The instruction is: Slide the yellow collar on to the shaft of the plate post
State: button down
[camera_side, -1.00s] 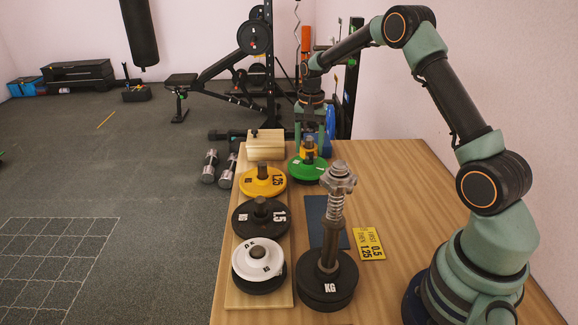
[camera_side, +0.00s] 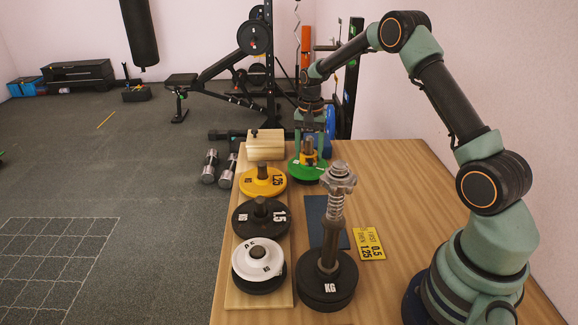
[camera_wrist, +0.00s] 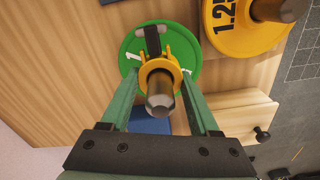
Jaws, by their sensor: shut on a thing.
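The yellow collar (camera_wrist: 172,66), a ring with a grey-tipped lever, is around a short grey shaft (camera_wrist: 160,97) in the wrist view. A green plate (camera_wrist: 128,47) lies beneath it. In the side view the collar (camera_side: 309,159) sits low, close above the green plate (camera_side: 300,172), at the back of the table. My gripper (camera_wrist: 161,75) is shut on the collar, one finger on each side. The tall plate post (camera_side: 333,225) stands at the front, with a spring and a star-shaped nut near its top and black plates at its foot.
A wooden rack (camera_side: 237,297) on the left carries a yellow plate (camera_side: 250,186), a black plate (camera_side: 240,222) and a white plate (camera_side: 243,262). A wooden block (camera_side: 266,150) stands behind. A yellow card (camera_side: 369,244) and a blue mat (camera_side: 314,212) lie near the post.

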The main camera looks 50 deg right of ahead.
jog(key=shift+f, duration=0.2)
jog(key=shift+c, duration=0.2)
grip_release()
notch_tip(320, 180, up, 12)
jog(key=shift+r, duration=0.1)
dwell(0.3)
